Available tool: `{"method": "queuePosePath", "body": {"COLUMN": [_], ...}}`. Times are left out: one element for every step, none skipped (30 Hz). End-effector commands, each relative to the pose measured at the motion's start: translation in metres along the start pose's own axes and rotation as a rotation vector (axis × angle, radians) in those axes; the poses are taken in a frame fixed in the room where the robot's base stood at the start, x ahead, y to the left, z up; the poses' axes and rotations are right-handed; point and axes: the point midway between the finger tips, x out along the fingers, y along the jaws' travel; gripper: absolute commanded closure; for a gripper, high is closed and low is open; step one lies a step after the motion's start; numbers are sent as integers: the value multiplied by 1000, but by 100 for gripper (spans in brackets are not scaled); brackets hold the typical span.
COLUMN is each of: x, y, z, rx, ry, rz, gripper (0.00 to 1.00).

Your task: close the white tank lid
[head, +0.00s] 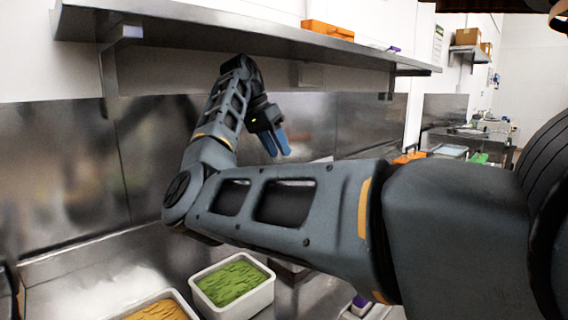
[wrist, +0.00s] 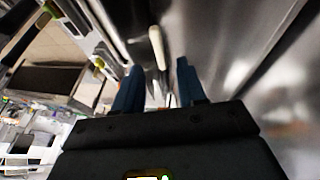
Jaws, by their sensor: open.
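My gripper (head: 275,142) hangs in front of the steel back wall, below the long shelf, with its blue fingers pointing down. In the wrist view my gripper (wrist: 158,80) has its two blue fingers apart with nothing held between them. A slim whitish bar-like part (wrist: 158,47) shows beyond the fingertips, apart from them. I cannot tell whether it belongs to the white tank lid. I cannot make out the lid for certain in either view; my own arm covers much of the middle and right of the head view.
A white tub of green contents (head: 266,292) and a white tub of orange contents (head: 190,305) stand on the steel counter. A steel shelf (head: 230,27) runs above my arm, with an orange box (head: 328,29) on it. The steel wall (head: 75,170) is close behind.

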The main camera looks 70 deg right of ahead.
Motion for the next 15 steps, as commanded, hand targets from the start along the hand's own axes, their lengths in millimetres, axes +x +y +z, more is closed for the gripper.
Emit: {"method": "queuePosePath", "body": {"x": [8, 14, 20, 24, 28, 33, 37, 40, 43, 45, 47, 49, 50, 51, 52], "y": [0, 0, 1, 1, 1, 0, 0, 0, 0, 0, 0, 0, 0, 0, 0], "z": [0, 0, 0, 0, 0, 0, 0, 0, 0, 0, 0, 0, 0, 0, 0], "rx": [0, 1, 1, 1, 1, 0, 0, 0, 1, 1, 1, 1, 1, 1, 1], "ry": [0, -1, -1, 0, 0, -1, -1, -1, 0, 0, 0, 0, -1, -1, -1], "rz": [2, 3, 2, 2, 2, 2, 2, 1, 0, 0, 0, 0, 0, 0, 0], "gripper": [60, 60, 60, 60, 60, 60, 60, 60, 60, 60, 60, 60, 60, 60, 60]}}
